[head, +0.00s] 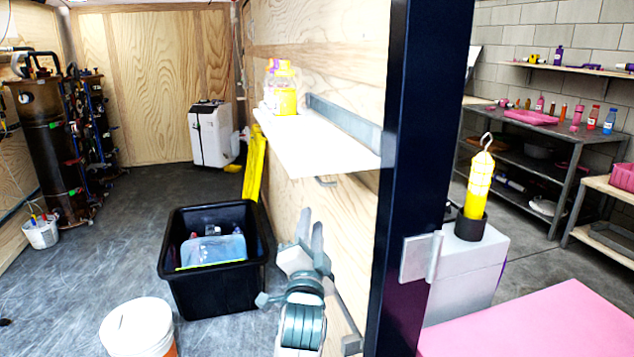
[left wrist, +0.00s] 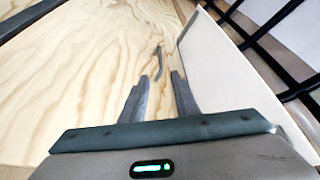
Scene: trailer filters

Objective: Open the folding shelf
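A small grey bar-like handle (head: 325,182) shows just below the board. My left gripper (head: 310,222) is below the shelf, close to the wall, fingers pointing up and apart. In the left wrist view the open, empty fingers (left wrist: 159,80) point toward a grey handle (left wrist: 158,52) on the plywood, not touching it; a pale panel (left wrist: 240,80) is at the right. My right gripper is out of view.
A dark post (head: 408,150) stands just right of the shelf. A black bin (head: 185,285) and a white bucket (head: 138,325) stand on the floor left of my arm. A metal bracket (head: 350,342) is low on the wall. The floor behind the bin is mostly clear.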

